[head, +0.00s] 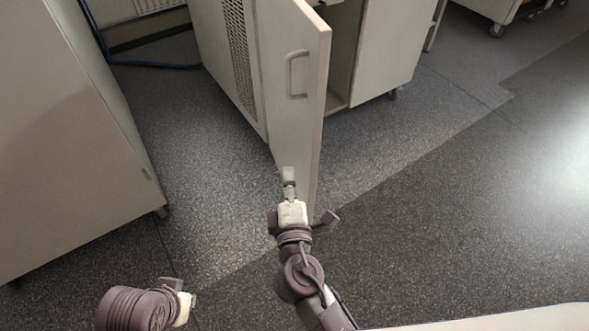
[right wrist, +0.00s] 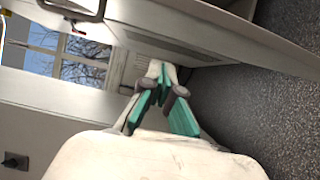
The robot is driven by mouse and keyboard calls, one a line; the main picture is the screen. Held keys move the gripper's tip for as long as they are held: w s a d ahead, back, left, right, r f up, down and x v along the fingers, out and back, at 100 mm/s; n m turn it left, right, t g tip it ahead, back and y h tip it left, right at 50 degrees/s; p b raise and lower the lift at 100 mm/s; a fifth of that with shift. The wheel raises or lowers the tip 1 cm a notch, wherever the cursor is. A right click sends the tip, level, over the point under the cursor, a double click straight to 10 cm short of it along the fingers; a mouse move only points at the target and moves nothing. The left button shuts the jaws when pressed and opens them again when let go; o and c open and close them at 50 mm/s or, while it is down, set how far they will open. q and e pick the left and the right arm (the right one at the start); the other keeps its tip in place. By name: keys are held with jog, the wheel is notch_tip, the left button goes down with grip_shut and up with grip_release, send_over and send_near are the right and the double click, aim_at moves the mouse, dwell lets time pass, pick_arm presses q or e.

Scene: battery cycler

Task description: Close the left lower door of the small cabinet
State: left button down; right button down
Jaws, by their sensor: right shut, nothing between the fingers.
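The small cabinet's left lower door (head: 287,110) stands swung open toward me, its pale face with the handle (head: 297,75) turned to the left. The cabinet's inside (head: 342,60) shows to the right of the door. My right gripper (head: 289,176) is shut and empty, overlapping the door's lower part in the head view; I cannot tell whether it touches. In the right wrist view its teal-padded fingers (right wrist: 160,85) point along the pale panel (right wrist: 215,35), with a handle at the upper left. My left gripper (head: 184,306) is at the bottom left; its fingers are not clear.
Another pale cabinet (head: 65,130) stands at the left. A blue cable (head: 150,65) lies on the floor behind. The grey floor (head: 450,200) to the right of the door is clear. A wheeled unit (head: 500,12) is at the top right.

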jog(key=w+d, duration=0.3)
jog(key=w, duration=0.6)
jog(key=shift+w+d+p, duration=0.3)
jog(key=shift+w+p, duration=0.1)
